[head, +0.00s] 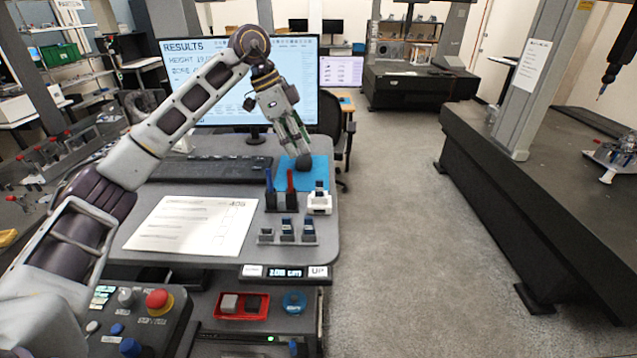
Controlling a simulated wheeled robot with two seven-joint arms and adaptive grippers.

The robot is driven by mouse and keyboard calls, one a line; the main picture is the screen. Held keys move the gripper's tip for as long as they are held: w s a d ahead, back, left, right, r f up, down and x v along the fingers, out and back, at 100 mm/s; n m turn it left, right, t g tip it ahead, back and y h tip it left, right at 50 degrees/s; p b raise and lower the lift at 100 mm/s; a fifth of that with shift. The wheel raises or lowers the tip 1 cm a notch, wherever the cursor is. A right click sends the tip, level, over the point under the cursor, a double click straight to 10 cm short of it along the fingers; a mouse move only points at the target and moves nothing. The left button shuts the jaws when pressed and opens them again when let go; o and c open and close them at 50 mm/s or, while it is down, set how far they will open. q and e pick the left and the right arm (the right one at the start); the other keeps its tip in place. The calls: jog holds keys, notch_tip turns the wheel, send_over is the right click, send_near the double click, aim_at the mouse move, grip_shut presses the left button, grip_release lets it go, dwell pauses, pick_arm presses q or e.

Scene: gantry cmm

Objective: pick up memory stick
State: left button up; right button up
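Small dark-blue sticks that look like memory sticks stand upright near the desk's right edge. One (319,188) is in a white holder (319,205). Several more (287,226) stand in a low grey rack (287,239) in front of it. My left gripper (294,150) reaches over the desk and points down above the blue mat (318,172), behind these holders and apart from them. Its fingertips are close to a dark rounded object, perhaps a mouse (304,162). I cannot tell the finger gap. My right gripper is not in view.
A red and a blue pen stand in a dark holder (281,201) beside the white holder. A paper sheet (193,224), keyboard (208,169) and large monitor (215,100) occupy the desk. A red tray (242,305) lies below. The floor to the right is clear.

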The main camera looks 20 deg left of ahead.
aim_at(318, 180)
pick_arm(q)
jog(key=x, duration=0.5)
jog(key=p+x, duration=0.1)
jog(key=x, duration=0.2)
jog(key=shift+w+f, duration=0.2)
jog(key=shift+w, duration=0.1)
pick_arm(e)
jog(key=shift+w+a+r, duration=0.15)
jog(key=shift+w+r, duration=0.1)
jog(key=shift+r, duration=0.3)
pick_arm(q)
jog(key=shift+f, duration=0.15)
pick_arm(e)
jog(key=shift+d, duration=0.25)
pick_arm(q)
jog(key=shift+w+d+f+p, duration=0.1)
jog(key=shift+d+f+p, duration=0.25)
jog(key=shift+f, duration=0.15)
jog(key=shift+p+x, duration=0.55)
jog(key=shift+x, duration=1.35)
jog(key=shift+w, duration=0.1)
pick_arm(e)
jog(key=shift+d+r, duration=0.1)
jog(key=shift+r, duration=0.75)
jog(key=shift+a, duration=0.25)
